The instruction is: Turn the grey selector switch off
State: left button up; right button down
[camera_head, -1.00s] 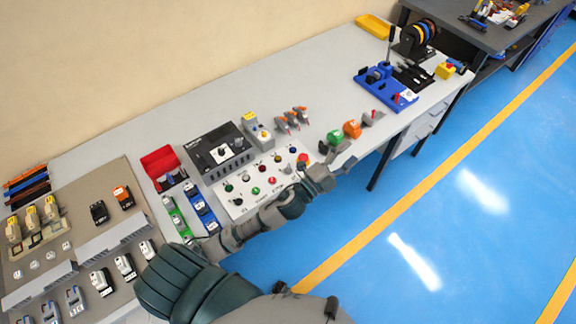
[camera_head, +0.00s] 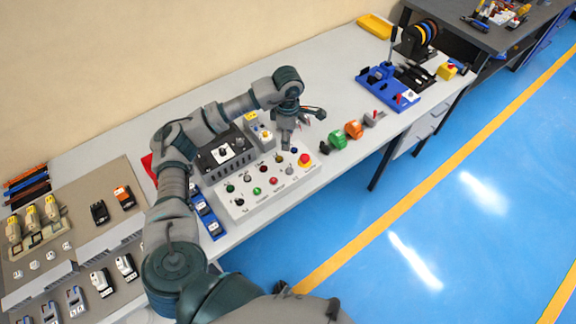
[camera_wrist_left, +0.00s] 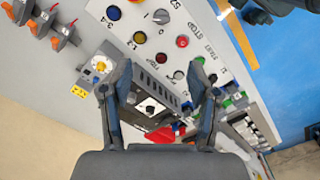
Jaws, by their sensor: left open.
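A white control panel (camera_head: 266,184) carries two rows of round controls. A grey knob (camera_head: 289,171) is in its front row, between a red button and a red mushroom button; the same grey knob shows in the wrist view (camera_wrist_left: 161,16). Another greyish knob (camera_head: 247,178) is in its back row and also shows in the wrist view (camera_wrist_left: 178,74). I cannot tell which is the grey selector switch, nor their settings. My left gripper (camera_head: 288,145) points down near the panel's back right corner. Its fingers (camera_wrist_left: 160,85) are spread and empty. My right gripper is out of view.
A black box (camera_head: 223,152) with a dial stands behind the panel, beside a grey box (camera_head: 262,133) with a yellow-marked dial. Green and orange devices (camera_head: 354,128) stand to the right.

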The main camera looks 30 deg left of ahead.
aim_at(289, 169)
pick_arm(q)
notch_tip(289, 169, down, 17)
jog(key=shift+d+r+p, duration=0.1)
jog(key=shift+r+p, duration=0.1)
jog(key=shift+p, duration=0.15)
grip_shut()
